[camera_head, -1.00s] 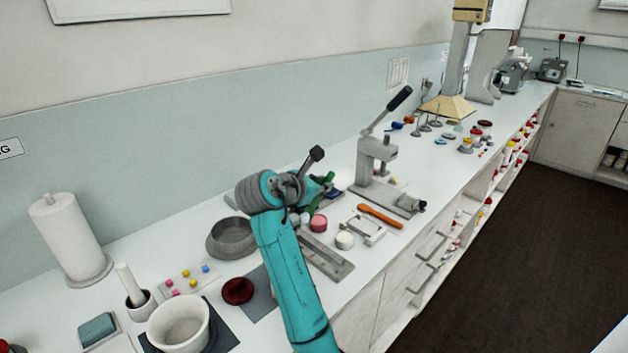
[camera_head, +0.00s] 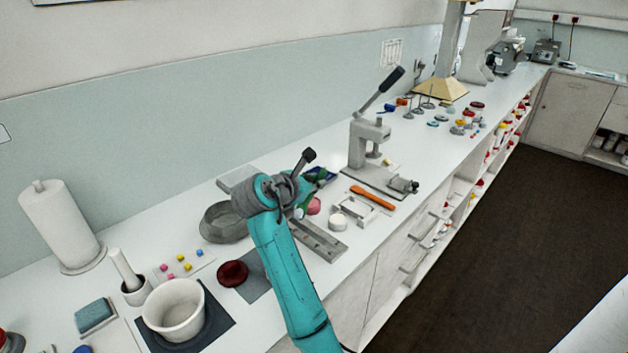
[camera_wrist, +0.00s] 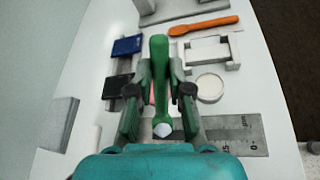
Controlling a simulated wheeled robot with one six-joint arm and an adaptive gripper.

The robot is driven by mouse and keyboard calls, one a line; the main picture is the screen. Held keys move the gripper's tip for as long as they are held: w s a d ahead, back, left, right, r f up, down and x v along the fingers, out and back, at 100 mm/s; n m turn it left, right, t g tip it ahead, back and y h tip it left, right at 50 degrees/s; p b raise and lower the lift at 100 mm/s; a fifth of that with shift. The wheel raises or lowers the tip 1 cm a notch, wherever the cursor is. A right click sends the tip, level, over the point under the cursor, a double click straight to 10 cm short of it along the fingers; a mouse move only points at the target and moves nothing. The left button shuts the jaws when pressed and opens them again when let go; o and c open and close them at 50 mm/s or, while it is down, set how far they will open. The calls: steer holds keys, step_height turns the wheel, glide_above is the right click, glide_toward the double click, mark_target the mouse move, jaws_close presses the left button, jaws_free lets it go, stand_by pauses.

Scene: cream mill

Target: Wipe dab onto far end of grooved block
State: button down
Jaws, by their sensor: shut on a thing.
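My gripper (camera_wrist: 159,92) is shut on a green spatula (camera_wrist: 160,65), which points away from the wrist. A small white dab (camera_wrist: 162,130) sits on the spatula's near end. The grooved block (camera_wrist: 238,134) is a grey metal bar with scale marks, lying on the counter. The dab appears over or beside the block's left part in the wrist view; I cannot tell whether it touches. In the head view the block (camera_head: 322,242) extends from under my gripper (camera_head: 301,206) toward the counter's front edge, and my arm hides its other end.
A white round jar (camera_wrist: 210,88), a white frame-like applicator (camera_wrist: 207,52) and an orange-handled tool (camera_wrist: 203,25) lie beyond the block. A lever press (camera_head: 368,150) stands farther along. A grey pan (camera_head: 222,222) and dark red disc (camera_head: 232,273) are left of my arm.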

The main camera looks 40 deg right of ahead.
steer(key=shift+f, duration=0.7)
stand_by(1.1)
steer(key=shift+r, duration=0.1)
stand_by(0.6)
steer(key=shift+r, duration=2.95)
